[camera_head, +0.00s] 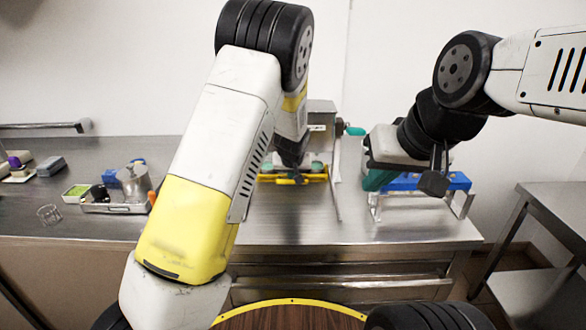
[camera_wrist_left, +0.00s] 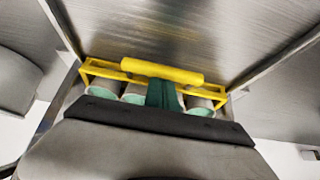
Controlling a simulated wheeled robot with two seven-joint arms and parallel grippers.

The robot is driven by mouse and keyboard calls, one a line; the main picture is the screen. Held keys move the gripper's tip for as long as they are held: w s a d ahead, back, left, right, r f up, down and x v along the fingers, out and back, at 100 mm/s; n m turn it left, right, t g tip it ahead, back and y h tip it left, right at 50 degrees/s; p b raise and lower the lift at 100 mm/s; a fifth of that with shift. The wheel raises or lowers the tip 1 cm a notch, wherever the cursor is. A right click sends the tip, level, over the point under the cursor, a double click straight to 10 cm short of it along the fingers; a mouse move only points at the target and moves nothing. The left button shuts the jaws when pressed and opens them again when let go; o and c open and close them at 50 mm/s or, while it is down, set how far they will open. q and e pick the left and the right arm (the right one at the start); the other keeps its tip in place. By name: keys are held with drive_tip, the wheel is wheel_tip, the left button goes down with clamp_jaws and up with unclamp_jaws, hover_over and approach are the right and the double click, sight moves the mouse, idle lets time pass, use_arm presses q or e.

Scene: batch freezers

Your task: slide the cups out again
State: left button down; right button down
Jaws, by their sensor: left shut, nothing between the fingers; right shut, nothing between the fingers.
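A yellow carrier (camera_head: 318,177) stands on the steel counter at the middle, beneath my left gripper (camera_head: 296,176). In the left wrist view its thick yellow handle bar (camera_wrist_left: 150,68) crosses in front. Several pale cups with green rims, one at the left (camera_wrist_left: 103,88) and one at the right (camera_wrist_left: 200,105), sit in the carrier behind the bar. The teal fingers of my left gripper (camera_wrist_left: 164,93) are shut and empty, reaching down close behind the bar; I cannot tell if they touch it. My right gripper (camera_head: 432,184) is shut and empty, above the right part of the counter.
A blue-topped rack with metal legs (camera_head: 462,206) stands below my right gripper. A grey machine (camera_head: 322,108) is behind the carrier. A metal tray (camera_head: 115,208), a glass (camera_head: 49,214) and a green-topped box (camera_head: 76,193) are at the left. The front counter strip is clear.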

use_arm(q)
drive_tip(key=shift+s, duration=7.75)
drive_tip(key=shift+w, duration=0.25)
drive_tip(key=shift+r, duration=0.15)
drive_tip(key=shift+v, duration=2.85)
drive_tip(key=shift+w, duration=0.1)
